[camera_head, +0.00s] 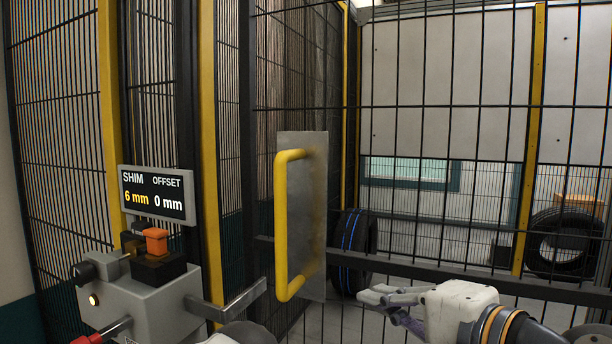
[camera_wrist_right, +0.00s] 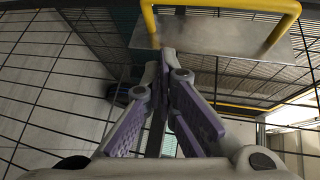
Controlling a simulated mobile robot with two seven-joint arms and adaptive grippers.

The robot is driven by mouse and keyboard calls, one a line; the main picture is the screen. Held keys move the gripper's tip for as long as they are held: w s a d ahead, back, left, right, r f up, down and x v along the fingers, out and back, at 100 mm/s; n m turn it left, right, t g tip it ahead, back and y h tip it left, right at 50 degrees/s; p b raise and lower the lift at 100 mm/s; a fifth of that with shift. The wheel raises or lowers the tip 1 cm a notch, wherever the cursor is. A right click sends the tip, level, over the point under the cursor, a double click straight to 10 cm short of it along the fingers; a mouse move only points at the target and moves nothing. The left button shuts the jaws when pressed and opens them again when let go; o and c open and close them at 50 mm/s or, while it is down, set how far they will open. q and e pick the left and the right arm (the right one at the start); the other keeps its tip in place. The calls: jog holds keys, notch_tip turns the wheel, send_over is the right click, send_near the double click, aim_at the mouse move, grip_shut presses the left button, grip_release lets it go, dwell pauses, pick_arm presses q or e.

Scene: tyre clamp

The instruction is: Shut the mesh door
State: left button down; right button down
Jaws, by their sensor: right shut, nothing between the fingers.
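The mesh door (camera_head: 440,275) is a black wire panel with a dark crossbar, spanning the middle and right of the head view. Its yellow handle (camera_head: 281,225) stands on a grey metal plate (camera_head: 312,200). The handle (camera_wrist_right: 225,4) and plate (camera_wrist_right: 215,42) also show at the top of the wrist view. I cannot tell how far the door stands from its frame. My right gripper (camera_head: 372,295) is shut and empty, to the right of and slightly below the handle, apart from it. Its fingertips (camera_wrist_right: 168,58) point toward the plate in the wrist view. My left gripper is not visible.
A grey control box (camera_head: 140,300) with an orange block (camera_head: 156,240) and a metal bar (camera_head: 232,300) stands left of the door. A display (camera_head: 155,195) reads shim 6 mm, offset 0 mm. Yellow posts (camera_head: 208,150) flank it. Tyres (camera_head: 352,250) stand behind the mesh.

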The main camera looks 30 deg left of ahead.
notch_tip(320, 180, up, 14)
jog(key=t+y, duration=0.1)
jog(key=y, duration=0.1)
jog(key=s+a+x, duration=0.1)
jog(key=s+x, duration=0.1)
jog(key=x, duration=1.1)
jog(key=shift+s+a+p, duration=0.25)
jog(key=shift+p, duration=0.1)
jog(key=shift+a, duration=0.1)
